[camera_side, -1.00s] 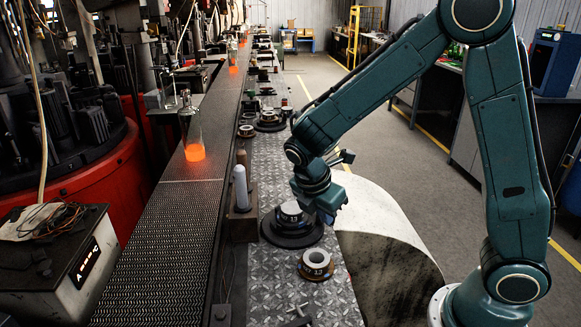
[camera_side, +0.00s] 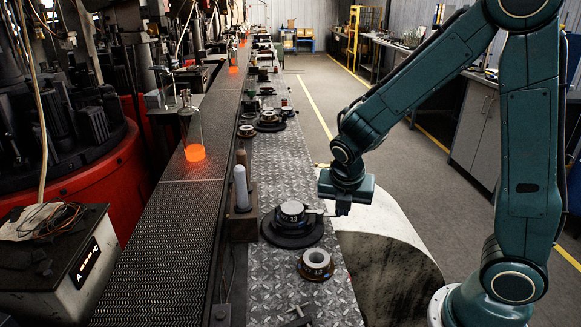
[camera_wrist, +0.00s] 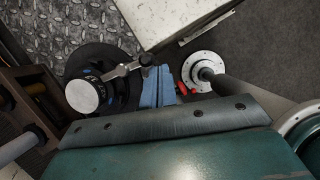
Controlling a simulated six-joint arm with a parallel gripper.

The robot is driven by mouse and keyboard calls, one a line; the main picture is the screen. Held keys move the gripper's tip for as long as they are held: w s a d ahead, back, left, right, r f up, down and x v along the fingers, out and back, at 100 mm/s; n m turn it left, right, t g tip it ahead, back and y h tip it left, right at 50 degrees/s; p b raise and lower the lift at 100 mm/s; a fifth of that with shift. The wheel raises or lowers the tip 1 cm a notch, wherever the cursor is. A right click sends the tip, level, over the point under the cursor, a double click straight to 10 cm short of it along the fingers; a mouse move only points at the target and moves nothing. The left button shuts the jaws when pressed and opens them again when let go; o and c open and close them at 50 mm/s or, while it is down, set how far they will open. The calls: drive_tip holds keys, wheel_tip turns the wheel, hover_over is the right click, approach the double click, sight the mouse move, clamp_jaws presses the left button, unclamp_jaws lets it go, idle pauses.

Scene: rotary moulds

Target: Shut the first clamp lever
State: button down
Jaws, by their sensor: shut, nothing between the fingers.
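The nearer clamped mould (camera_side: 292,213) is a dark round base with a pale-topped ring on the metal-plate bench. In the wrist view its pale disc (camera_wrist: 86,94) sits on the dark base at left. The clamp lever (camera_wrist: 128,68) is a metal arm at the mould's right edge, with a dark knob at its outer end; it points outward, away from the disc. In the side view the lever (camera_side: 315,211) shows small. My gripper (camera_side: 343,208) is shut and empty, to the right of the mould and above it. Its blue fingertips (camera_wrist: 158,88) appear beside the lever's outer end; contact cannot be told.
A loose ring mould marked 13 (camera_side: 315,264) lies nearer on the bench. A holder with upright rods (camera_side: 241,190) stands left of the mould. A conveyor (camera_side: 165,235) carries glowing bottles. A large pale curved sheet (camera_side: 385,235) stands right of the bench.

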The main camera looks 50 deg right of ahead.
drive_tip(key=shift+d, duration=0.4)
drive_tip(key=shift+w, duration=0.1)
idle(0.5)
drive_tip(key=s+a+r, duration=0.4)
drive_tip(key=s+r, duration=0.2)
drive_tip(key=r, duration=0.3)
drive_tip(key=shift+s+a+r, duration=0.15)
drive_tip(key=shift+a+r, duration=0.05)
idle(0.5)
idle(0.6)
